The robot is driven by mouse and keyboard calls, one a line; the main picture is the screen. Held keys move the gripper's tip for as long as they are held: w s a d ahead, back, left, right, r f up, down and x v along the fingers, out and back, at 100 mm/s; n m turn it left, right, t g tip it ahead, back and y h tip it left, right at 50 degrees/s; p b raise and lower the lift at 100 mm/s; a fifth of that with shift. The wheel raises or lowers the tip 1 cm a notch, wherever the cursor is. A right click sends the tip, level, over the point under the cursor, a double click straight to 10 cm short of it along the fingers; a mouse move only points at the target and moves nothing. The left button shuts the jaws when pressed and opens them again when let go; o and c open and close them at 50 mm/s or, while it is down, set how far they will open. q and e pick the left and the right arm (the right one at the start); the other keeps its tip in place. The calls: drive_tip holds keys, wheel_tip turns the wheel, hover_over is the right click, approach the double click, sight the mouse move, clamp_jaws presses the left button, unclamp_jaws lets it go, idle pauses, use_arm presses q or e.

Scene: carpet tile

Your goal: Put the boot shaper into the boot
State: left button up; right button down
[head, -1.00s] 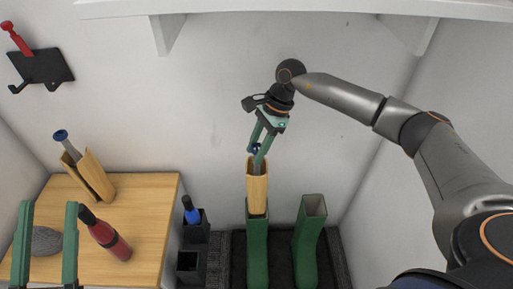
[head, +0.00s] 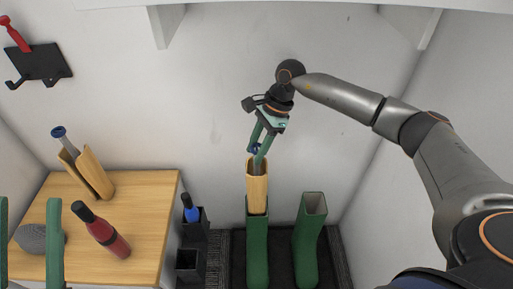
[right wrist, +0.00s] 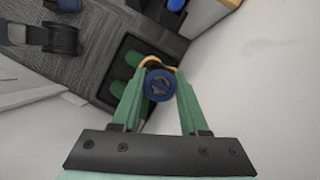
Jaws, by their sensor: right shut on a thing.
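My right gripper (head: 258,150) is shut on the blue knob at the top of a wooden boot shaper (head: 257,184). The knob also shows between the fingers in the right wrist view (right wrist: 160,85). The shaper stands upright over the left green boot (head: 257,250). Its lower end meets the boot's mouth and seems to be just inside; the rest stands above the rim. A second green boot (head: 307,245) stands to the right, its top open and empty. My left gripper (head: 28,202) is open at the lower left, near a grey oval thing (head: 38,238).
A wooden table (head: 150,205) at left bears another boot shaper (head: 92,176) and a red bottle (head: 103,232). Black holders (head: 188,262), one with a blue-topped thing (head: 191,212), stand beside the boots' black tray (head: 283,265). A shelf (head: 330,8) runs overhead.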

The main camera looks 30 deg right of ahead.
drive_tip(key=shift+f, duration=0.15)
drive_tip(key=shift+f+b, duration=0.25)
drive_tip(key=shift+b, duration=0.05)
drive_tip(key=shift+f+b, duration=0.75)
drive_tip(key=shift+f, duration=0.3)
drive_tip(key=shift+f+b, duration=2.9)
drive_tip(key=shift+f, duration=1.05)
drive_tip(key=shift+f+b, duration=2.9)
drive_tip(key=shift+f, duration=1.25)
use_arm(q)
wheel_tip(320, 180, down, 14)
drive_tip(key=d+g, duration=0.1)
drive_tip(key=shift+d+r+h, duration=0.15)
drive_tip(key=shift+d+h, duration=0.15)
use_arm(e)
drive_tip(key=shift+f, duration=1.35)
use_arm(q)
drive_tip(key=shift+s, duration=0.1)
use_arm(e)
drive_tip(key=shift+c, duration=1.7)
unclamp_jaws()
drive_tip(key=shift+f, duration=0.1)
